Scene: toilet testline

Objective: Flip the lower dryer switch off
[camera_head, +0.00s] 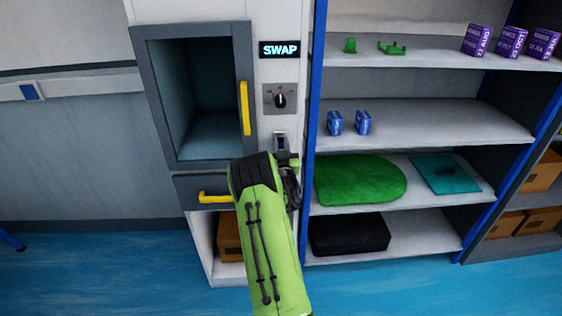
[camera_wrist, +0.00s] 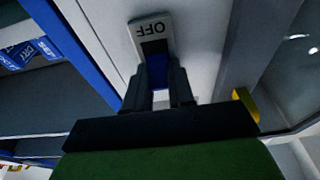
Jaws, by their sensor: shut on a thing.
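The dryer switch (camera_head: 281,138) is a small plate with a dark blue toggle on the white panel, below a rotary knob. In the wrist view its plate (camera_wrist: 150,26) shows the word OFF upside down, with the dark blue toggle (camera_wrist: 156,66) beside the word. My gripper (camera_wrist: 158,84) has its two dark fingers on either side of the toggle and is shut on it. In the head view my gripper (camera_head: 287,158) is at the switch's lower end, and my arm hides part of the panel below.
The open dryer chamber (camera_head: 210,100) with a yellow handle (camera_head: 244,108) is left of the switch. A drawer with a yellow handle (camera_head: 215,197) is below. The blue shelf post (camera_head: 315,80) stands close on the right. A rotary knob (camera_head: 280,99) is above.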

